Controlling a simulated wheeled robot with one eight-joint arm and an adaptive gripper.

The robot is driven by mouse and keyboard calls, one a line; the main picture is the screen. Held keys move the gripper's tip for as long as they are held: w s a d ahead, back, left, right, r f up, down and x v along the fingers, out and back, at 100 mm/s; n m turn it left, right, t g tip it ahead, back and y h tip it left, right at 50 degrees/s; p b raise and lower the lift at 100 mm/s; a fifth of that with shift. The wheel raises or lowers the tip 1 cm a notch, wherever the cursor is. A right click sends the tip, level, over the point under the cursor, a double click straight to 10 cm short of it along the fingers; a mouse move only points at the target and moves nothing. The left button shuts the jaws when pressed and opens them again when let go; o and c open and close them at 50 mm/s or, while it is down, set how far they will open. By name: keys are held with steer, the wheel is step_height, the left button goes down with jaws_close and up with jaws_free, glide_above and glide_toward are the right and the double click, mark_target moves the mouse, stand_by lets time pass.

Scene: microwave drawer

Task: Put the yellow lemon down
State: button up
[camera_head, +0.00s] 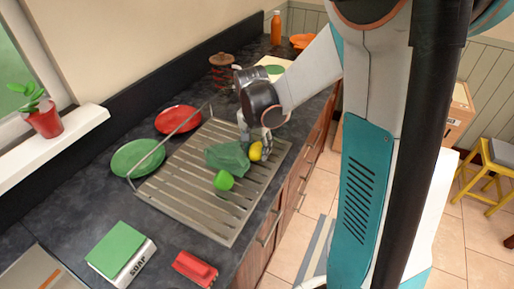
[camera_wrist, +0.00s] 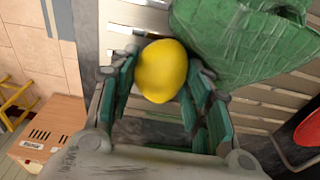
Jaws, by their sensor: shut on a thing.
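The yellow lemon (camera_head: 255,151) is between the fingers of my gripper (camera_head: 258,140), near the right edge of the drying rack (camera_head: 218,214). In the wrist view the lemon (camera_wrist: 161,71) sits between both teal-lined fingers (camera_wrist: 158,85), which are shut on it. The slatted metal rack also shows behind it in the wrist view (camera_wrist: 265,97). The head view does not make clear whether the lemon touches the rack.
A crumpled green thing (camera_head: 228,158) lies on the rack close beside the lemon, with a bright green fruit (camera_head: 223,181) nearer the front. A green plate (camera_head: 137,158) and a red plate (camera_head: 178,119) are at the left. The rack's front slats are bare.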

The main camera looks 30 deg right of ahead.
mark_target(255, 150)
steer(key=o, duration=0.8)
steer(key=shift+f, duration=0.15)
steer(key=shift+c, duration=0.2)
steer(key=o, duration=0.4)
steer(key=shift+o, duration=0.2)
step_height(255, 150, up, 12)
steer(key=a+p, duration=0.1)
steer(key=p, duration=0.3)
steer(key=s+a+r+n+t, duration=0.3)
steer(key=s+a+n, duration=0.2)
steer(key=s, duration=0.3)
steer(key=s+a+r+n+t+y, duration=0.1)
steer(key=s+a+r+n+t, duration=0.2)
steer(key=s+n, duration=0.3)
steer(key=shift+s+a, duration=0.9)
steer(key=shift+s, duration=0.3)
